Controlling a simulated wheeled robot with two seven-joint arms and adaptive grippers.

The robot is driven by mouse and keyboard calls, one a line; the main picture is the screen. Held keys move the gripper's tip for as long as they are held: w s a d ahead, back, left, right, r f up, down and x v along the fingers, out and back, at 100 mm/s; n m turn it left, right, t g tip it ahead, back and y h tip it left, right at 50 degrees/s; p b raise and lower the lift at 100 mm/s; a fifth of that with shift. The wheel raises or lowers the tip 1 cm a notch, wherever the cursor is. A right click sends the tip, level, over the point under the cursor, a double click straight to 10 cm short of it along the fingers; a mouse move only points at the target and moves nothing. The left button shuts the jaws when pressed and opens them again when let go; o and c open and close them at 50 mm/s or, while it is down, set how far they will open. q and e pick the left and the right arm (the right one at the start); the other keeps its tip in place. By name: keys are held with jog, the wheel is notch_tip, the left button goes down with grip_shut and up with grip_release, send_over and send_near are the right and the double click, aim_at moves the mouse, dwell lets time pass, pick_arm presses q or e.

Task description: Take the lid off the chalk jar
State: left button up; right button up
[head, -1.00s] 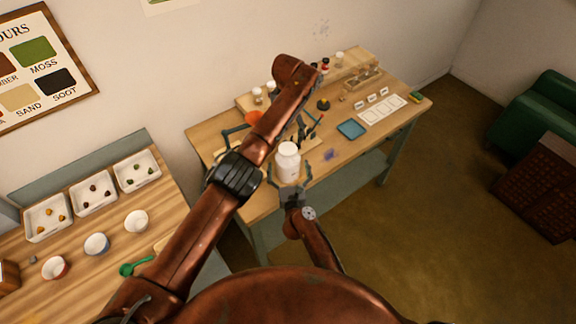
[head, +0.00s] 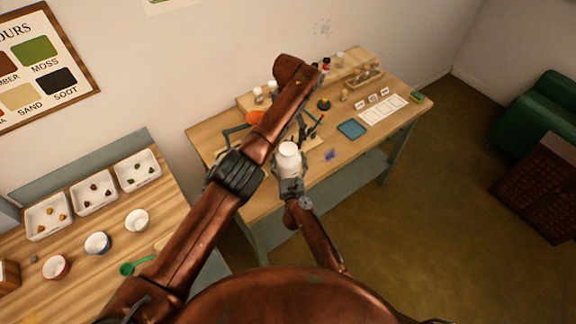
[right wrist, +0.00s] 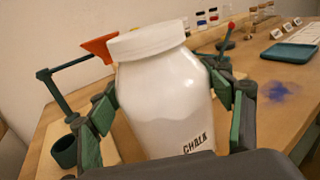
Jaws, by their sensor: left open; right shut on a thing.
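The chalk jar (head: 289,165) is white with the word CHALK on its side. It is near the front edge of the far table. Its round white lid (right wrist: 145,40) is on its mouth. My right gripper (head: 290,185) is shut on the jar body. In the right wrist view its two green-padded fingers (right wrist: 172,112) press either side of the jar, below the lid. My left arm bends over the table to the left of the jar. My left gripper (head: 302,126) is open, just behind the jar and partly hidden by my arm; it is apart from the lid.
An orange funnel (right wrist: 98,48) on a dark stand is left of the jar. A blue tray (head: 352,129) and white cards lie to the right. Small bottles stand on a raised shelf at the back. A nearer table at left holds bowls and trays (head: 47,218).

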jog(key=c, duration=0.9)
jog(key=o, duration=1.6)
jog(key=shift+o, duration=0.2)
